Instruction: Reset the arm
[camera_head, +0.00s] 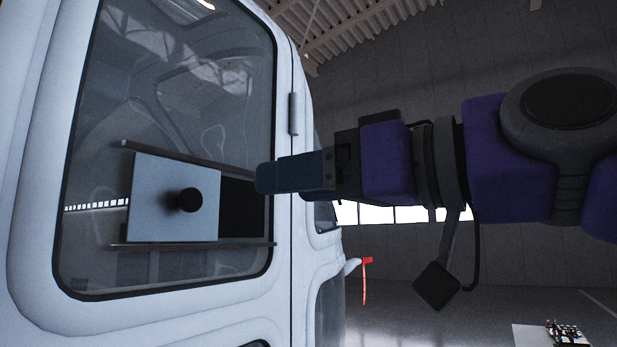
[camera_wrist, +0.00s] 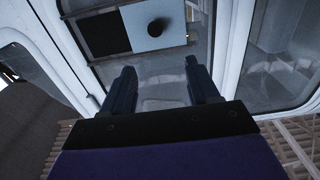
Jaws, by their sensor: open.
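My gripper (camera_head: 262,176) reaches in from the right in the head view, in front of the white helicopter's side. In the wrist view my gripper (camera_wrist: 158,82) has its two dark fingers spread apart with nothing between them. Beyond the fingers is a light sliding panel (camera_head: 150,195) with a round black knob (camera_head: 189,200), set between two rails on the door window. The panel also shows in the wrist view (camera_wrist: 140,22), with a dark opening (camera_wrist: 103,35) beside it. In the head view the fingertips overlap the dark opening's right edge; I cannot tell whether they touch anything.
The helicopter's white door frame (camera_head: 35,240) fills the left. A red tag (camera_head: 366,270) hangs by a handle right of the door. A white table (camera_head: 535,335) with small items stands on the floor at the lower right. The hangar floor between looks clear.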

